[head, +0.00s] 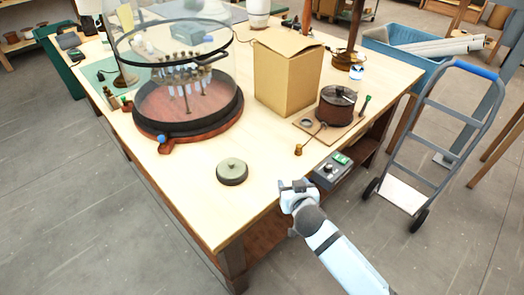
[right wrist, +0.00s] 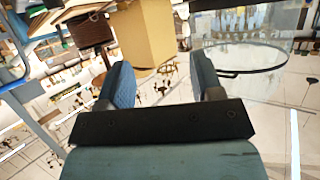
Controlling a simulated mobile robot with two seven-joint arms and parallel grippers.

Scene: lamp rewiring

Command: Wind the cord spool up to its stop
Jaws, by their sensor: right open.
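The cord spool (head: 336,106) is a dark brown drum with a grey metal top. It sits on a small wooden board (head: 314,131) near the table's right edge. A cord runs from it to a brass-coloured end piece (head: 298,150) at the board's front. My right gripper (head: 297,186) is at the table's front edge, nearer than the spool and apart from it. In the right wrist view its two blue fingers (right wrist: 162,78) are spread and empty, and the brown spool (right wrist: 90,32) shows beyond them at upper left. My left gripper is not in view.
A cardboard box (head: 286,75) stands just left of the spool. A glass dome on a dark round base (head: 188,125) is further left. A round grey-green lidded disc (head: 232,172) and a control box (head: 332,171) are near my right gripper. A hand truck (head: 418,145) stands right.

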